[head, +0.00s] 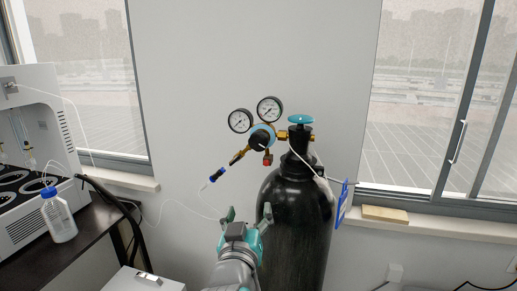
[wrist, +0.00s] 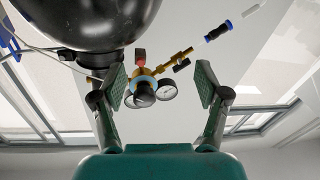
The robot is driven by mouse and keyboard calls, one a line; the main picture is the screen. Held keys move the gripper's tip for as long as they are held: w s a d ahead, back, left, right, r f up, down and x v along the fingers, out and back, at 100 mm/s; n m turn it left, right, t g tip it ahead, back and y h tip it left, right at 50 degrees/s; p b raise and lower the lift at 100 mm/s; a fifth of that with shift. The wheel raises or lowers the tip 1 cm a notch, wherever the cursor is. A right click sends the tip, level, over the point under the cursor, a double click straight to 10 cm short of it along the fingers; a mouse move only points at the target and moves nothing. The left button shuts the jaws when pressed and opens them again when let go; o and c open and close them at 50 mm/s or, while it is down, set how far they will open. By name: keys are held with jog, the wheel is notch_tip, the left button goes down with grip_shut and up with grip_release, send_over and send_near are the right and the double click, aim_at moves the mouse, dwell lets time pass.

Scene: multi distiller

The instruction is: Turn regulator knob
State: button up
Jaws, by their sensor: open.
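The regulator (head: 263,130) is mounted at the top left of a black gas cylinder (head: 297,205). Its black round knob (head: 259,138) faces me, ringed in light blue, below two white dial gauges. In the wrist view the picture is upside down, and the knob (wrist: 144,94) shows between the fingers but farther off. My gripper (head: 247,214) is open and empty, below and slightly left of the knob and apart from it. In the wrist view my gripper (wrist: 160,84) has its two padded fingers spread wide.
A teal valve handwheel (head: 300,119) tops the cylinder. A blue-and-black fitting (head: 217,174) with a thin tube hangs left of the regulator. A blue tag (head: 342,203) hangs at the right. A bottle (head: 59,217) stands on the dark bench at left. The wall behind is bare.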

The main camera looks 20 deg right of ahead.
aim_at(257, 144)
notch_tip(257, 144, up, 13)
jog(key=m+g+h, duration=0.1)
jog(key=m+h, duration=0.1)
jog(key=m, duration=0.2)
jog(key=x, duration=1)
jog(key=shift+f, duration=0.15)
jog(key=c, duration=1.2)
